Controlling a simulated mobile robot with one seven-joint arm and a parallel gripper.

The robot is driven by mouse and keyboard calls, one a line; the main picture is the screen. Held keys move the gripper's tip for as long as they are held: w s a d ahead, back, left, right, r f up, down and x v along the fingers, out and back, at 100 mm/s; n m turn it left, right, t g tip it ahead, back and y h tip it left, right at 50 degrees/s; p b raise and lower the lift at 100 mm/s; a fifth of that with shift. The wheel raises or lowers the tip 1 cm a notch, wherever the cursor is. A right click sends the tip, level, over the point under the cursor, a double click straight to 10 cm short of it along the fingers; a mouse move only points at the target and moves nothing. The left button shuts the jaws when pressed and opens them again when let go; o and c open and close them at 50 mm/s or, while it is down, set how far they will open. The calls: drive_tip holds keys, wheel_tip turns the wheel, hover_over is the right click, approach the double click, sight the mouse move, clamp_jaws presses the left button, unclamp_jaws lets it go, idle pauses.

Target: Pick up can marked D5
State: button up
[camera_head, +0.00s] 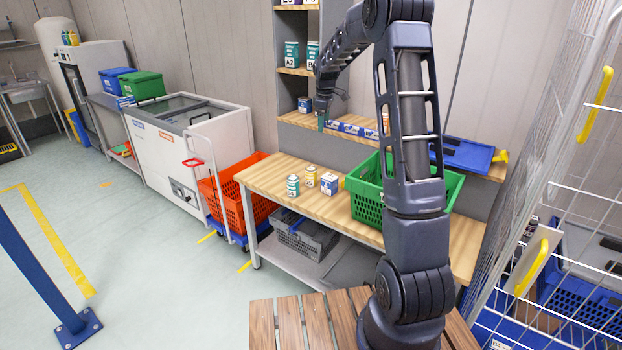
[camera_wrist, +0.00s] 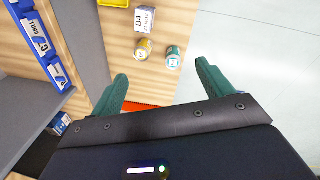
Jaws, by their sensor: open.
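Two small cans stand on the wooden table in the head view: a teal and white can (camera_head: 293,187) and a yellow and white can (camera_head: 311,176). In the wrist view the teal can (camera_wrist: 173,58) and the yellow can (camera_wrist: 143,49) are seen from above. I cannot read D5 on either one. My gripper (camera_wrist: 161,71) has its green fingers apart with nothing between them. In the head view my gripper (camera_head: 321,121) hangs above and behind the cans, near the shelf, apart from them.
A box marked B4 (camera_wrist: 145,18) stands beside the cans. A green crate (camera_head: 368,207) is on the table to their right. An orange crate (camera_head: 233,208) stands left of the table. Shelves (camera_head: 297,72) rise behind, with blue boxes (camera_head: 352,129) on one board.

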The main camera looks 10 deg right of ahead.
drive_tip(key=w+a+f+n, duration=0.2)
drive_tip(key=w+f+n, duration=0.1)
drive_tip(key=w+f, duration=0.8)
drive_tip(key=n+g, duration=0.1)
drive_tip(key=n, duration=0.2)
approach(311, 175)
drive_tip(key=w, duration=0.3)
drive_tip(key=shift+w+d+f, duration=0.1)
drive_tip(key=shift+d+f, duration=0.05)
drive_tip(key=shift+f, duration=0.25)
drive_tip(key=shift+d+f, duration=0.1)
drive_tip(key=shift+f, duration=5.5)
drive_tip(key=c, duration=1.1)
drive_tip(key=shift+c, duration=0.9)
drive_tip(key=shift+r, duration=0.15)
